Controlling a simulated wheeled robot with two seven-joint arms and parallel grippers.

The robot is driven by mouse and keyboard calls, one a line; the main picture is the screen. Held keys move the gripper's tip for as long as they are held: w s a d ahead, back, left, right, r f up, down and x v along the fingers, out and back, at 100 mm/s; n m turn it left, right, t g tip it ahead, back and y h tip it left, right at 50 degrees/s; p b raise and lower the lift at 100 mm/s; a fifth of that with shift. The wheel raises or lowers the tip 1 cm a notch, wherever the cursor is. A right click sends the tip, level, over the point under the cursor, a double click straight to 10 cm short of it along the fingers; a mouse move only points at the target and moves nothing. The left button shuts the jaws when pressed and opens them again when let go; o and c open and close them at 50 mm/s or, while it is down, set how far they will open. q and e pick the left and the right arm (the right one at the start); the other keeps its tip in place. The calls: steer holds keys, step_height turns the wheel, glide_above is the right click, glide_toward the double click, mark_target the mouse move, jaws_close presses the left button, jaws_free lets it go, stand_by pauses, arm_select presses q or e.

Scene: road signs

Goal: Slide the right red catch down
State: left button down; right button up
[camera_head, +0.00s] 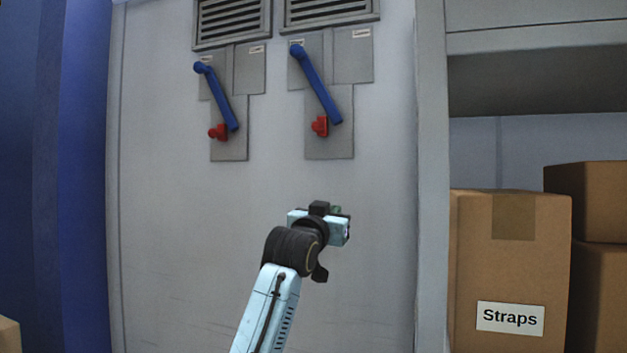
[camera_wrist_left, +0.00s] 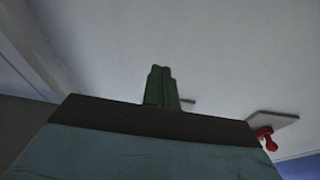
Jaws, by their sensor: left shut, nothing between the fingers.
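The right red catch (camera_head: 320,125) sits on a grey plate (camera_head: 330,147) on the pale wall panel, beside the lower end of the right blue lever (camera_head: 320,88). The left red catch (camera_head: 217,132) sits likewise by the left blue lever (camera_head: 218,100). My left gripper (camera_head: 337,210) is below the right catch, apart from it, in front of bare panel. In the left wrist view its green fingers (camera_wrist_left: 162,86) are together and empty. A red catch (camera_wrist_left: 267,139) on a plate shows at the lower right there; which one is unclear. My right gripper is not in view.
Vents (camera_head: 232,18) are above the levers. A grey post (camera_head: 431,180) stands right of the panel, with shelving and cardboard boxes (camera_head: 510,265) beyond it, one labelled Straps. A blue wall (camera_head: 82,180) is at the left. The lower panel is bare.

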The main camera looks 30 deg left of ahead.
mark_target(320, 125)
arm_select(q)
steer(key=s+r+t+y, duration=0.1)
steer(key=s+r, duration=0.4)
steer(key=r, duration=0.4)
steer(key=s+a+r+n+t, duration=0.1)
steer(key=s+r+t, duration=0.1)
steer(key=s+r, duration=0.4)
step_height(320, 125, up, 4)
steer(key=shift+s+a+r+y+p, duration=0.15)
steer(key=shift+r+y+p, duration=0.05)
steer(key=shift+y+p, duration=0.2)
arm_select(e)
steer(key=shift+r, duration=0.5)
